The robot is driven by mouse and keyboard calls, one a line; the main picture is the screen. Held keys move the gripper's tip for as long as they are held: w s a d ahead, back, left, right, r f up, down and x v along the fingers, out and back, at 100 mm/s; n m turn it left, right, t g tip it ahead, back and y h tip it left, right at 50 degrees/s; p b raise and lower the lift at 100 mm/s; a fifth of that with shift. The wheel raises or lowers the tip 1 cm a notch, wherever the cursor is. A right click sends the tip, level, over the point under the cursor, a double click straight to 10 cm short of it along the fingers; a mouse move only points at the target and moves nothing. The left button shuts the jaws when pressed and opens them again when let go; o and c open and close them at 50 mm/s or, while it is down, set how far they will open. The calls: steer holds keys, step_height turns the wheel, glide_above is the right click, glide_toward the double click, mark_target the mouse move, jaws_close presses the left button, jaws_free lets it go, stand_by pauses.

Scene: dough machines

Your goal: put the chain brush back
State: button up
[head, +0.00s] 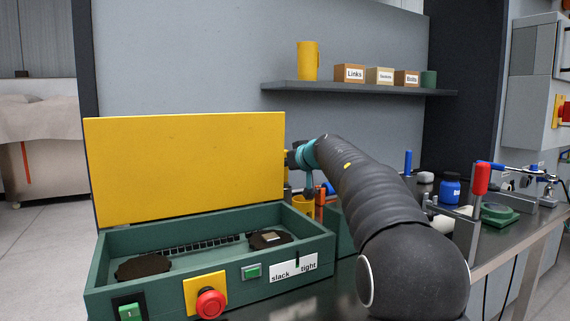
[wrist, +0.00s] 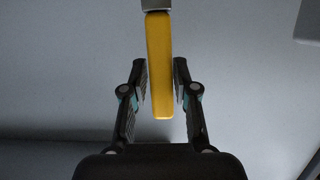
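In the wrist view a yellow bar (wrist: 160,65) with a grey piece at its top end stands between my gripper's (wrist: 160,80) two fingers. Narrow gaps show beside it, so the fingers appear open around it. I cannot tell whether this bar is the chain brush's handle or part of the machine. In the head view my gripper (head: 298,157) is at the right edge of the raised yellow lid (head: 185,170), with a small yellow piece beside it. The green machine box (head: 215,277) below holds a dark chain (head: 203,245). No brush bristles can be made out.
A wall shelf (head: 360,89) above holds a yellow jug (head: 307,60), labelled boxes and a green cup. The bench (head: 520,225) on the right carries a blue bottle (head: 450,187) and a red-handled clamp (head: 481,179). A red stop button (head: 210,303) is on the box front.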

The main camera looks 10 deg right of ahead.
steer(key=shift+o, duration=0.8)
steer(key=shift+w+f, duration=0.3)
steer(key=shift+f, duration=0.25)
steer(key=shift+s+d+r, duration=0.1)
steer(key=shift+s+r, duration=0.15)
steer(key=shift+r, duration=0.25)
steer(key=v, duration=1.2)
steer(key=shift+r, duration=0.1)
